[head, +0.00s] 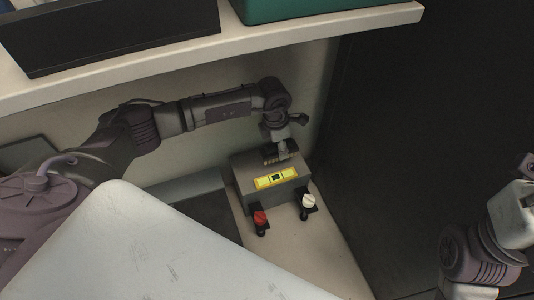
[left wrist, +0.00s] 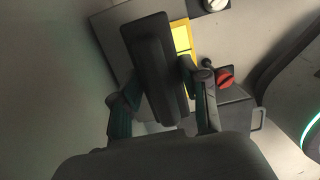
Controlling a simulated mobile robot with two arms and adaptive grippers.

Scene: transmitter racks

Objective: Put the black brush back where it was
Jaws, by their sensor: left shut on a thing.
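My left gripper (head: 283,150) is at the top of a grey box (head: 243,180) on the lower surface, under the shelf. In the left wrist view my left gripper (left wrist: 165,108) is shut on the black brush (left wrist: 153,62), a long dark bar lying between its two fingers. In that view the brush overlaps the grey box (left wrist: 108,35) and its yellow label. In the head view the brush is small and partly hidden by the gripper. I cannot tell whether it touches the box.
The box has a yellow label (head: 276,178), with a red knob (head: 260,217) and a white knob (head: 308,201) at its front. A pale shelf (head: 300,38) overhangs at the back. A dark cabinet side (head: 420,110) stands to the right. My right arm shows at lower right.

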